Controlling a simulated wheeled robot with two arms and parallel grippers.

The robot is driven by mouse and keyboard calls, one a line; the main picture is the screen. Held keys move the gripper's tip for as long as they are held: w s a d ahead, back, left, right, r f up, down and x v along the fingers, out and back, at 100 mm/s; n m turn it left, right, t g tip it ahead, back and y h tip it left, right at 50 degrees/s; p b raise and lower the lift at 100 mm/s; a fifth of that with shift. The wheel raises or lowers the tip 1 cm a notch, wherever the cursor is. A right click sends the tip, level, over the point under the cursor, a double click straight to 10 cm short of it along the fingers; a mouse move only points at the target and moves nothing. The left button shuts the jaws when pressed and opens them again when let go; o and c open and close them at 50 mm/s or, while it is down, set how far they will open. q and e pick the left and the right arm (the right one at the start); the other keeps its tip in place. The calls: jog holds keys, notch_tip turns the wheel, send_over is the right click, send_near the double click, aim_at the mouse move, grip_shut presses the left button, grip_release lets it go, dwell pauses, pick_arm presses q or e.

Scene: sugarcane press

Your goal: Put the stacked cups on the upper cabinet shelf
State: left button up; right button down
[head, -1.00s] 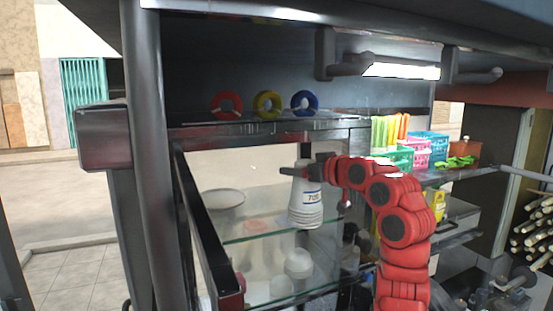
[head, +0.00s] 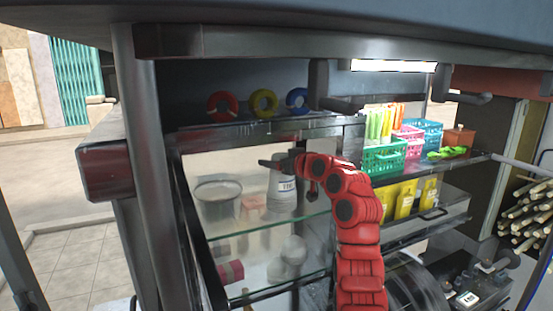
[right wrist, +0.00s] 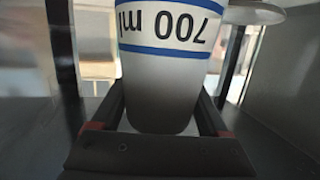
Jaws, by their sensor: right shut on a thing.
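The stacked cups (head: 284,197) are white with a blue-banded label, upright, inside the glass cabinet. My right gripper (head: 280,163) is shut on them near the top of the stack in the head view. In the right wrist view the cups (right wrist: 168,85) sit between the two fingers, with the "700 ml" label upside down. The upper cabinet shelf (head: 262,229) is a glass pane at the height of the cups' base. I cannot tell whether the base touches it. My left gripper is not in view.
A round grey container (head: 217,205) and a pinkish block (head: 252,203) are left of the cups. A white rounded item (head: 292,252) and a red cylinder (head: 231,271) are lower down. The cabinet's dark frame post (head: 190,225) stands at the left.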

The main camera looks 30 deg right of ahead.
jog(key=shift+a+f, duration=0.1)
jog(key=shift+f, duration=0.1)
grip_release()
jog(key=shift+w, duration=0.1)
jog(key=shift+r, duration=0.25)
jog(key=shift+s+f+b, duration=0.1)
jog(key=shift+s+b, duration=0.2)
jog(key=shift+s, duration=0.05)
jog(key=b+v, duration=0.5)
jog(key=v, duration=0.6)
jog(key=shift+s+b, duration=0.2)
jog(key=shift+b, duration=0.15)
